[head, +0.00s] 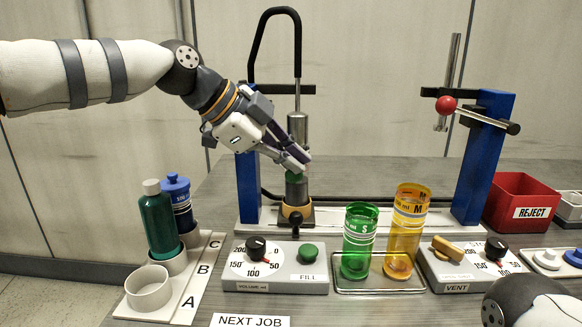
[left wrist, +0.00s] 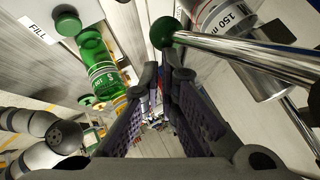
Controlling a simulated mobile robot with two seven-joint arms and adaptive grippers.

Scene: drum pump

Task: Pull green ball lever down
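The green ball (head: 294,176) shows just below my left gripper (head: 305,166) at the pump on the left blue stand. In the left wrist view the green ball (left wrist: 163,32) sits on the end of a shiny rod that runs off to the right. My left gripper (left wrist: 161,72) points toward it, its fingers with a narrow gap between them. The ball lies just past the fingertips, not clearly between them. Whether a finger touches it I cannot tell. In the head view the lever's rod is mostly hidden. My right gripper is out of view.
A red ball lever (head: 446,105) is on the right blue stand (head: 483,160). Green (head: 357,240) and orange (head: 406,230) cylinders stand in front, between the dial panels (head: 274,278). Bottles (head: 157,222) stand at left. A red bin (head: 519,194) is at right.

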